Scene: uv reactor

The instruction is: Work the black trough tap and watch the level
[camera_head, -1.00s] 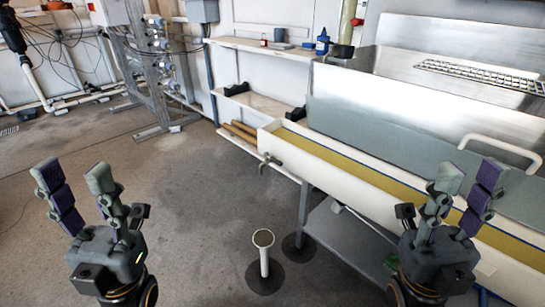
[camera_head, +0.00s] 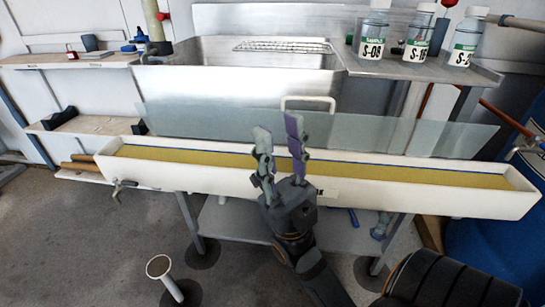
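The long white trough (camera_head: 230,186) runs across the middle, with yellow-green content along its length and a blue line at the back edge. A small metallic tap (camera_head: 122,188) is on the trough's front near the left end; it looks grey rather than black. My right gripper (camera_head: 278,138) is in front of the trough's middle, fingers pointing up, apart and empty. It hides part of the trough and is well to the right of the tap. My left gripper is out of view.
A clear panel (camera_head: 400,136) stands behind the trough. A steel sink (camera_head: 230,85) and several labelled bottles (camera_head: 417,38) are behind. Grey floor is free at left.

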